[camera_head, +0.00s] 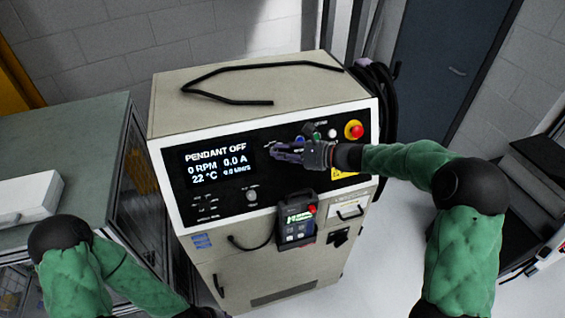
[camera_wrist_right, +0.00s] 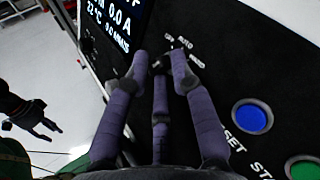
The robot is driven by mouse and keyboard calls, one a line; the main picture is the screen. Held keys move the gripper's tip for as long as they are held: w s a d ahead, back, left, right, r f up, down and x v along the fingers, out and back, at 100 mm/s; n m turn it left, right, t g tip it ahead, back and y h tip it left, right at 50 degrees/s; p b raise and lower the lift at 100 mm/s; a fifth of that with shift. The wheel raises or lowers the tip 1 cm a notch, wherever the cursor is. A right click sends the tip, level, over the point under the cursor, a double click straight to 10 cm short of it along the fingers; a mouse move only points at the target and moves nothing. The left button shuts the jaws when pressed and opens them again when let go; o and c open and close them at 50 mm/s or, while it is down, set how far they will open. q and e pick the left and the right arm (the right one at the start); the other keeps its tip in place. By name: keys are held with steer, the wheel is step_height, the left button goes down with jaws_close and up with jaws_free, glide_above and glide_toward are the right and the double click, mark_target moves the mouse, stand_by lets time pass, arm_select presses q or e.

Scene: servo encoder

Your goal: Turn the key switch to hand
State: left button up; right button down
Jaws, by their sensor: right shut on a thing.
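The key switch (camera_wrist_right: 158,65) is on the black panel in the right wrist view, below the small labels OFF, AUTO and HAND. My right gripper (camera_wrist_right: 162,58) is shut on it with its purple fingers, which hide most of the switch. Which label the key points to cannot be made out. In the head view my right gripper (camera_head: 277,152) reaches the panel from the right, just right of the lit display, and covers the switch. My left gripper (camera_wrist_right: 35,115) shows at the left of the right wrist view, away from the panel, with its dark fingers spread and empty.
The display (camera_head: 220,165) reads PENDANT OFF. A blue button (camera_wrist_right: 250,117) and a green button (camera_wrist_right: 305,168) sit right of the switch. A red emergency stop (camera_head: 354,130) is at the panel's right end. A pendant (camera_head: 299,220) hangs on the cabinet front. A black cable (camera_head: 230,82) lies on top.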

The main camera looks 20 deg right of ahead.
steer(key=shift+s+a+f+m+t+y+b, duration=0.1)
steer(key=shift+m+t+y+b, duration=0.15)
steer(key=shift+m+t+b, duration=0.6)
steer(key=shift+f+m+t+y+b, duration=0.1)
steer(key=shift+m+t+y+b, duration=0.2)
steer(key=shift+b, duration=1)
steer(key=shift+r+m+t+b, duration=0.2)
steer(key=shift+m+t+b, duration=0.15)
steer(key=shift+m+b, duration=0.15)
steer(key=shift+r, duration=0.15)
steer(key=c, duration=1.1)
jaws_free()
steer(key=shift+o, duration=0.3)
steer(key=shift+a, duration=0.1)
steer(key=shift+f, duration=0.2)
steer(key=shift+s+d, duration=0.1)
steer(key=shift+d, duration=0.15)
steer(key=v, duration=1.1)
steer(key=shift+s, duration=0.3)
